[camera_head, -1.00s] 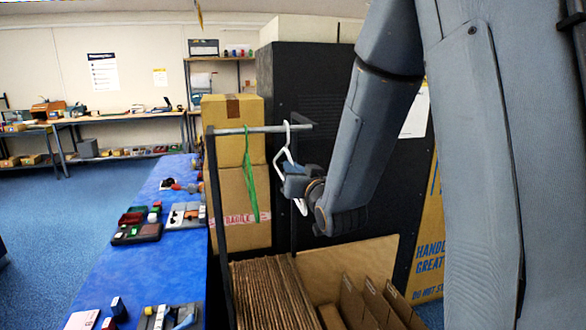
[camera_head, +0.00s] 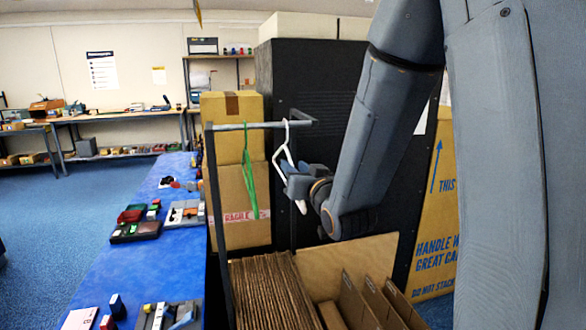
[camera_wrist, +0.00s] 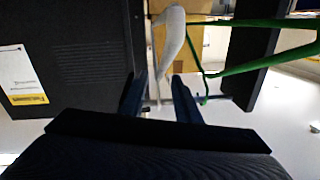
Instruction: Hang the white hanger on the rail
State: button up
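The white hanger (camera_head: 277,156) is at the rail (camera_head: 262,125), its hook at the bar near the right end and its body hanging tilted below. The wrist view shows part of the white hanger (camera_wrist: 172,38) just beyond my fingertips. My gripper (camera_head: 300,172) is beside the hanger's lower body, on its right. In the wrist view my gripper (camera_wrist: 158,88) has its two fingers apart, with a gap around the hanger's near end. Part of the hanger is hidden behind the fingers in the head view.
A green hanger (camera_head: 246,165) hangs on the rail to the left; it also shows close by in the wrist view (camera_wrist: 255,64). A black cabinet (camera_head: 310,80) stands behind. Flattened cartons (camera_head: 270,285) stand below. A blue table (camera_head: 165,260) is at left.

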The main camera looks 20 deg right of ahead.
jog(key=s, duration=0.1)
jog(key=s+p, duration=0.1)
jog(key=shift+s+d+r, duration=0.15)
jog(key=shift+s, duration=0.2)
jog(key=p, duration=0.4)
jog(key=shift+s, duration=0.35)
jog(key=shift+s+d+p, duration=0.1)
jog(key=shift+s+p, duration=0.1)
jog(key=shift+p, duration=0.65)
jog(key=s+p, duration=0.1)
jog(key=p, duration=0.2)
jog(key=shift+s+p, duration=0.15)
jog(key=shift+p, duration=0.25)
jog(key=shift+s+d, duration=0.1)
